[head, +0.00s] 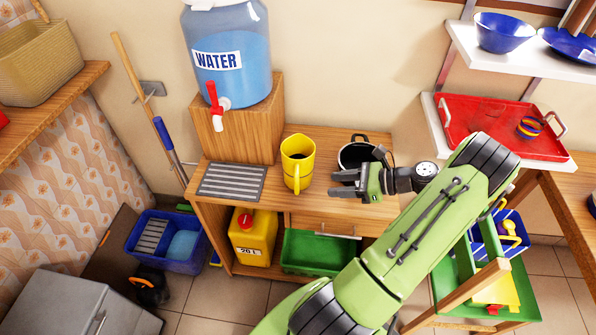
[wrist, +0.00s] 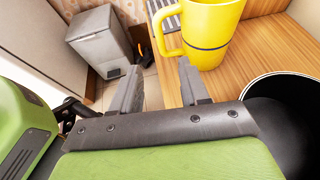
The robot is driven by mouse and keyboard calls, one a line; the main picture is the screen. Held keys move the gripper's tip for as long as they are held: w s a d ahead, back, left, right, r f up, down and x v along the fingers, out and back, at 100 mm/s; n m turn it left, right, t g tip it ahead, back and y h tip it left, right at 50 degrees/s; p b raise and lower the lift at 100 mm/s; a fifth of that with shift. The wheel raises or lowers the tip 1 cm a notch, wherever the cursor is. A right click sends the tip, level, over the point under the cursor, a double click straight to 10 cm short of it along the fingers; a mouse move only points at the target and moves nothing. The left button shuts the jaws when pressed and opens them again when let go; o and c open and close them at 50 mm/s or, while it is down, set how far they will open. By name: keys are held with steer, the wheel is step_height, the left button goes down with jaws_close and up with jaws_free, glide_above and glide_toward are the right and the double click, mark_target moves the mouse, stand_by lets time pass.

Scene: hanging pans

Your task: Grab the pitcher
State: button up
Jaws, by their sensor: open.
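The yellow pitcher (head: 297,163) stands upright on the wooden cabinet top, with its handle toward the front. My gripper (head: 338,184) is to the right of the pitcher, apart from it, with its fingers pointing left toward it. The fingers are open with nothing between them. In the wrist view the pitcher (wrist: 208,35) is at the top, beyond the fingertips, with its handle on its left side. The gripper's fingers (wrist: 162,88) show in the middle of that view. The pitcher's base is in view and its far side is hidden.
A black pot (head: 357,150) stands close behind my gripper; it also shows at the right of the wrist view (wrist: 290,82). A grey slatted mat (head: 231,181) lies left of the pitcher. A water dispenser (head: 229,55) stands on a wooden box behind. Cabinet top around the pitcher's front is clear.

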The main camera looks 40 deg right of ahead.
mark_target(298, 171)
steer(key=b+x, duration=0.4)
steer(key=x, duration=1)
steer(key=shift+w+a+f, duration=0.1)
steer(key=shift+w, duration=0.15)
jaws_close()
